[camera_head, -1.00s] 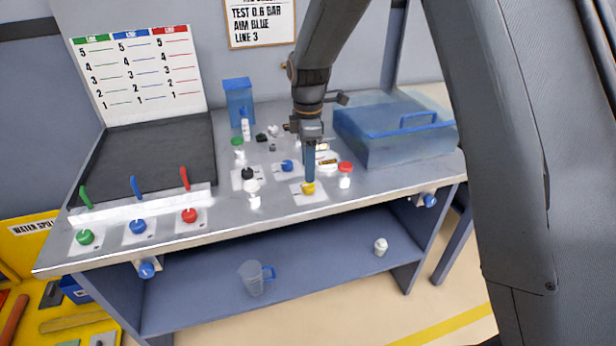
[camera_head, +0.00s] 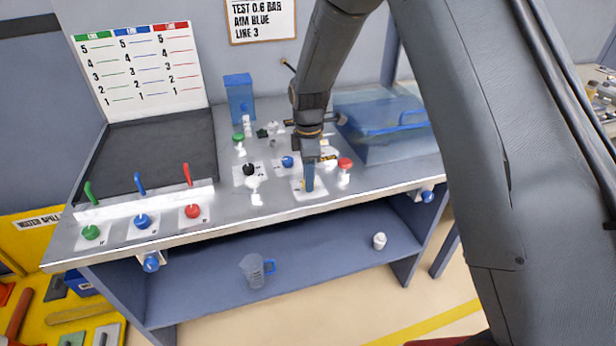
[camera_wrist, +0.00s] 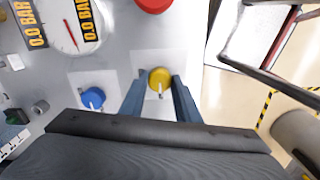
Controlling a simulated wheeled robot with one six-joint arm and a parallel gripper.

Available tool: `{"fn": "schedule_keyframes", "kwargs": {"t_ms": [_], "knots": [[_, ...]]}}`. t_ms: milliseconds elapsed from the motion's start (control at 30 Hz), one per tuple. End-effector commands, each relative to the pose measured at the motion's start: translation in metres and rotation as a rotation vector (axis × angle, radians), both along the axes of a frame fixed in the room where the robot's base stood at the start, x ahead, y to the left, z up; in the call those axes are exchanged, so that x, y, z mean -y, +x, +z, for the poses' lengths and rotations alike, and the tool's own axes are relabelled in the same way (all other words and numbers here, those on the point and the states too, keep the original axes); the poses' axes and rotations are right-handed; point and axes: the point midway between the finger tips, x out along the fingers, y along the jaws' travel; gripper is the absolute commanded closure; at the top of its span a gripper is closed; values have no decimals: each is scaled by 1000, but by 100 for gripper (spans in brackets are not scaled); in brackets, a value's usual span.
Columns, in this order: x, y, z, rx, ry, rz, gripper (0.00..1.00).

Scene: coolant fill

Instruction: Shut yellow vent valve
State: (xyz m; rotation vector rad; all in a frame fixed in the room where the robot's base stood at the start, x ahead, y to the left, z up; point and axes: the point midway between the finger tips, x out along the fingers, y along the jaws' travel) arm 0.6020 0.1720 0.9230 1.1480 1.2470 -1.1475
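The yellow vent valve (camera_wrist: 160,79) is a round yellow knob with a pale pointer on a white plate near the bench's front edge. In the wrist view it lies between the two blue fingers of my gripper (camera_wrist: 160,98), which stand apart on either side of it. I cannot see contact; small gaps seem to show. In the head view my gripper (camera_head: 309,180) points down over the valve's plate and hides the knob.
A blue knob (camera_wrist: 93,97) sits left of the yellow one in the wrist view; a red knob (camera_head: 345,163) is close on the right. A gauge (camera_wrist: 68,22) shows in the wrist view.

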Motion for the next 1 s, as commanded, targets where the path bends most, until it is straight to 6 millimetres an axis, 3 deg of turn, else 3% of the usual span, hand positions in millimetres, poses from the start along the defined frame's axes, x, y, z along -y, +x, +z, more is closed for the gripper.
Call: {"fn": "schedule_keyframes", "kwargs": {"t_ms": [467,1000], "knots": [[0,0,0,-1,0,-105,93],[0,0,0,-1,-1,-583,93]]}}
